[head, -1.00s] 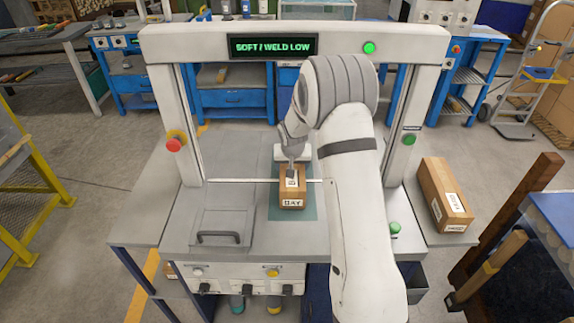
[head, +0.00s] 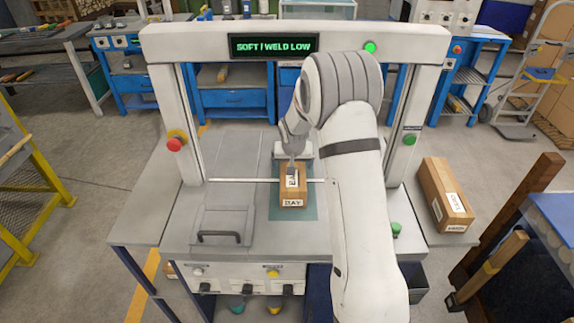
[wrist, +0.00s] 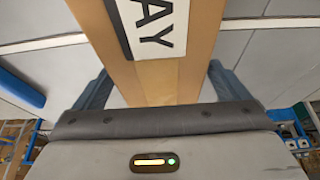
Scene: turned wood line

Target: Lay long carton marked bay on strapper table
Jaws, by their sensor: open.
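The long carton marked BAY (head: 292,202) lies on the green mat (head: 308,208) of the strapper table (head: 262,236), under the white arch. Its long side runs away from me and its labelled end faces me. My gripper (head: 292,172) is over the carton's top. In the wrist view, the carton (wrist: 155,80) passes between the two fingers of my gripper (wrist: 155,88), which stand apart on either side of it. The fingers are open; whether they touch the carton's sides I cannot tell.
Another long carton (head: 445,195) lies on the side shelf at the right. The white arch (head: 180,130) stands around my arm, with a red button (head: 174,144) on its left post. A hinged lid with a handle (head: 220,238) is left of the mat.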

